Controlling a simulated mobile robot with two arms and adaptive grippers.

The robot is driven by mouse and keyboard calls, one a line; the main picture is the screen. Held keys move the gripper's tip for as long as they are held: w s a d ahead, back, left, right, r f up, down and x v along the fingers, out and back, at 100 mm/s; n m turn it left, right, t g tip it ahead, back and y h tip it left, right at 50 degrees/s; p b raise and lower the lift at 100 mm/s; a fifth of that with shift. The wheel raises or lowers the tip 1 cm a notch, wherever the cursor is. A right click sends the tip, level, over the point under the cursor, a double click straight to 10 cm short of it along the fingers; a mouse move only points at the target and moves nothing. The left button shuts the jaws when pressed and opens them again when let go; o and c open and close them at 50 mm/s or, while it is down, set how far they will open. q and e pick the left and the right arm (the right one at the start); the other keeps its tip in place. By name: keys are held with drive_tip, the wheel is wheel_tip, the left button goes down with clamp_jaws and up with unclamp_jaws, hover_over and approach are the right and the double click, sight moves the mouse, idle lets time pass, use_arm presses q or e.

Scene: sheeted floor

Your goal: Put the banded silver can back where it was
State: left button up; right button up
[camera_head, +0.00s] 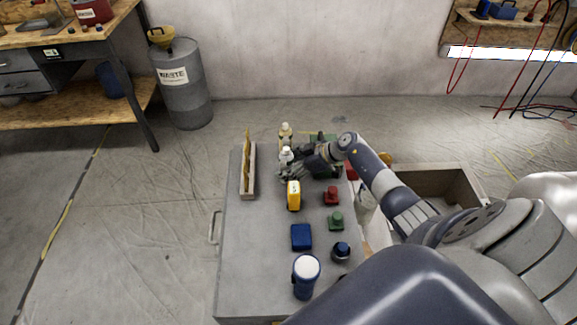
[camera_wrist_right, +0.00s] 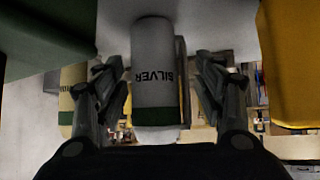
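The silver can, white-grey with the word SILVER and a dark green band, stands between the fingers of my right gripper in the right wrist view (camera_wrist_right: 155,65). Its label reads upside down there. Visible gaps separate it from both fingers, so the right gripper (camera_wrist_right: 160,98) looks open around it. In the head view, the can's pale top (camera_head: 286,154) shows at the fingertips of the right gripper (camera_head: 289,168), over the far part of the grey table (camera_head: 255,260). The fingers partly hide the can's lower part. My left gripper is not in view.
A cream bottle (camera_head: 285,133) stands just behind the can, and a yellow block (camera_head: 293,196) in front. A wooden rack (camera_head: 249,172) lies to the left. Red (camera_head: 332,195), green (camera_head: 336,221) and blue (camera_head: 301,237) items and a white-topped blue can (camera_head: 305,278) stand nearer.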

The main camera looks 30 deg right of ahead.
idle(0.3)
drive_tip(key=v, duration=1.2)
idle(0.3)
